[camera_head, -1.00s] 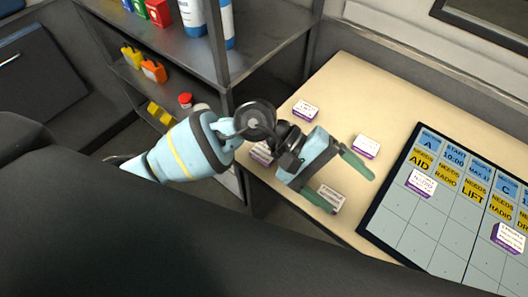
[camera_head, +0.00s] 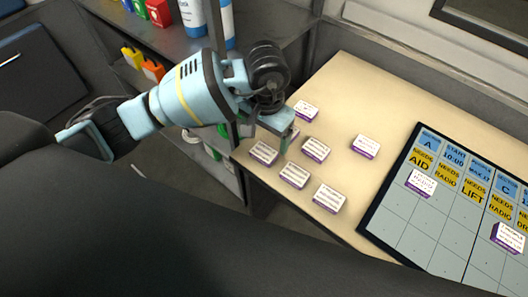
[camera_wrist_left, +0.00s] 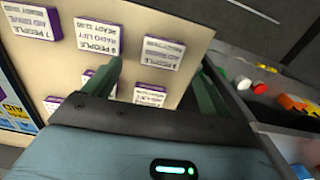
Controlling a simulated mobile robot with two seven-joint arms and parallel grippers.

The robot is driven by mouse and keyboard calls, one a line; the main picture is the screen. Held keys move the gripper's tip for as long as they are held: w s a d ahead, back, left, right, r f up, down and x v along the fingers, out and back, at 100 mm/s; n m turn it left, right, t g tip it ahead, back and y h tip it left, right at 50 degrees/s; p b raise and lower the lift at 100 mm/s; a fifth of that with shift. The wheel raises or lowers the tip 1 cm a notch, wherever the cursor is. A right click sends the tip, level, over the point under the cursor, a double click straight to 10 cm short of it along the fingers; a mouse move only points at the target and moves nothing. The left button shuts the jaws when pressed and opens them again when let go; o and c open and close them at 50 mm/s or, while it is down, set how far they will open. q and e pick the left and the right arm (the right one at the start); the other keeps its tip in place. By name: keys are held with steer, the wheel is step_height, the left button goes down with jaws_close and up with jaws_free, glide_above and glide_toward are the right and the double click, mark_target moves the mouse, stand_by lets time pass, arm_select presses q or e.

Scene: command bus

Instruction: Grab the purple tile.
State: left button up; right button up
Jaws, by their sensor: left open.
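Several white tiles with purple edges and printed text lie on the tan table. In the head view they include a back one (camera_head: 306,111), a right one (camera_head: 366,146), a middle one (camera_head: 315,150), a left one (camera_head: 263,153), a lower one (camera_head: 294,175) and a front one (camera_head: 329,198). My left gripper (camera_wrist_left: 161,78) is open and empty over the table's left edge, by the left and back tiles. In the wrist view one tile (camera_wrist_left: 163,53) shows beyond and between the green fingers; another (camera_wrist_left: 150,95) is partly hidden by the gripper body. My right gripper is out of view.
A dark-framed board (camera_head: 405,222) with a labelled grid lies at the right and bears two purple-edged tiles (camera_head: 421,184) (camera_head: 508,238). A grey metal shelf (camera_head: 260,45) with bottles and coloured items stands left of the table. The table's back right is clear.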

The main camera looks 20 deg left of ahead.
mark_target(264, 151)
arm_select(q)
steer(key=shift+f, duration=0.5)
step_height(264, 151, down, 4)
steer(key=shift+a+p, duration=0.15)
steer(key=shift+p, duration=0.15)
steer(key=shift+f, duration=0.35)
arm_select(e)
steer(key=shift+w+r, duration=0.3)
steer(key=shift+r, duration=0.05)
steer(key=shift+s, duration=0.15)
arm_select(q)
steer(key=c, duration=1.1)
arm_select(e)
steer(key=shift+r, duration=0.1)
arm_select(q)
steer(key=shift+r, duration=0.15)
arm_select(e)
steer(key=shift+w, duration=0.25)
